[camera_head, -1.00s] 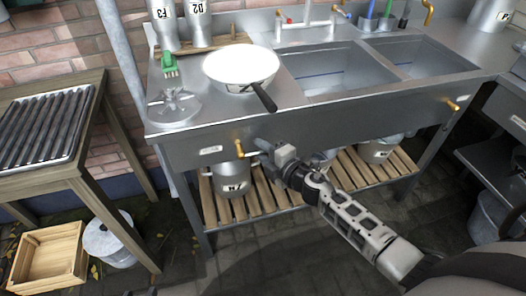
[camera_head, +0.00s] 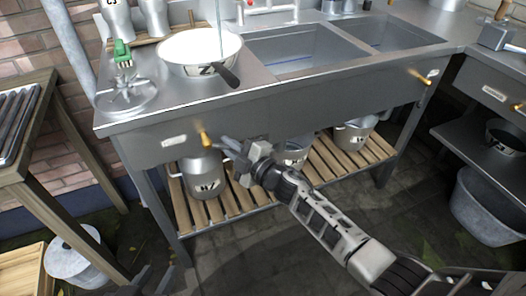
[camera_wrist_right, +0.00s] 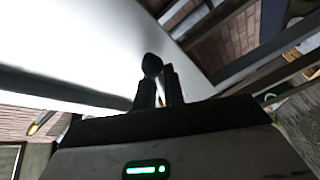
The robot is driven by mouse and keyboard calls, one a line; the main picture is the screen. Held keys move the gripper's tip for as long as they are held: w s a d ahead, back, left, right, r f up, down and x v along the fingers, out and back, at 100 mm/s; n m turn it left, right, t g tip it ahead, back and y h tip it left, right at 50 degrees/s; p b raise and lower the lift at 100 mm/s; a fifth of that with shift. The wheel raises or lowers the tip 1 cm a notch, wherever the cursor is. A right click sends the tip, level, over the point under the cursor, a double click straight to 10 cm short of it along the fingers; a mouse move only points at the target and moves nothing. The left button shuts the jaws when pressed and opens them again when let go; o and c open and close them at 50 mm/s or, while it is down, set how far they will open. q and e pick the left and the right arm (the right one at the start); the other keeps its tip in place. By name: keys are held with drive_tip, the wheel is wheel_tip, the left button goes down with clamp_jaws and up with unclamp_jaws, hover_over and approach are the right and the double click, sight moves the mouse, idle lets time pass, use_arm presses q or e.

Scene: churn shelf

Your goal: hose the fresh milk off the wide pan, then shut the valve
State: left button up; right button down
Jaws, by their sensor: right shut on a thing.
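The wide pan (camera_head: 190,70), with a black handle, stands on the left of the steel counter. White milk (camera_head: 190,45) covers its inside. A thin pale stream (camera_head: 221,28) comes down from above into the pan. The brass valve handle (camera_head: 205,139) is on the counter's front face beside a small label. My right gripper (camera_head: 222,146) is at this handle and shut on it. The right wrist view shows a dark round-ended piece (camera_wrist_right: 152,65) at the fingertips. Dark parts of my left gripper (camera_head: 151,281) show at the bottom edge; its opening is unclear.
A green brush (camera_head: 122,54) and a round metal spider-shaped part (camera_head: 127,92) lie left of the pan. Two sink basins (camera_head: 295,52) are to the right. Metal cans, one a lidded can (camera_head: 203,176), stand on the slatted shelf (camera_head: 235,203) below. A second brass handle (camera_head: 425,77) is at right.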

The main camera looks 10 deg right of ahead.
drive_tip(key=shift+f, duration=0.15)
drive_tip(key=c, duration=1.5)
unclamp_jaws()
drive_tip(key=p+v, duration=0.2)
drive_tip(key=v, duration=1.4)
drive_tip(key=shift+a, duration=0.1)
